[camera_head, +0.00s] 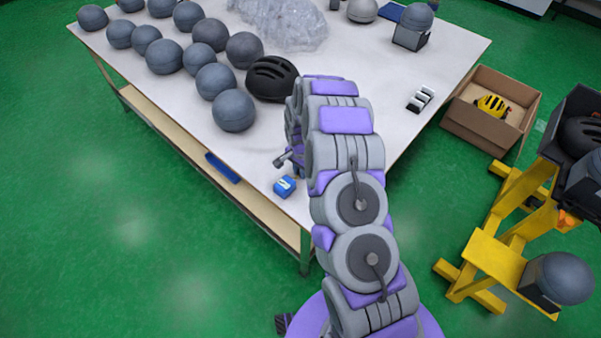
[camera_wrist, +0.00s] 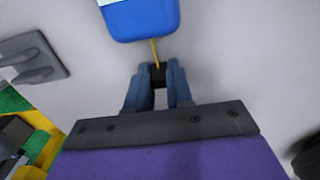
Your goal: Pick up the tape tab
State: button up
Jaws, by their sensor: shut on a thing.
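The blue tape measure (camera_head: 285,186) sits on the white table near its front corner. It also shows at the top of the wrist view (camera_wrist: 140,18). A thin yellow strip of tape (camera_wrist: 155,51) runs from it to a small black tape tab (camera_wrist: 158,73). My gripper (camera_wrist: 159,75) is shut on the tab, which sits between the two blue-grey fingertips. In the head view my arm hides most of my gripper, so the tab cannot be made out there.
Several dark grey balls (camera_head: 213,80) and a black helmet (camera_head: 272,78) lie on the table (camera_head: 350,55) left of and beyond my arm. A cardboard box (camera_head: 480,120) with a yellow helmet (camera_head: 492,105) and a yellow stand (camera_head: 490,260) are at the right.

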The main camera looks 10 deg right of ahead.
jog(key=shift+c, duration=0.8)
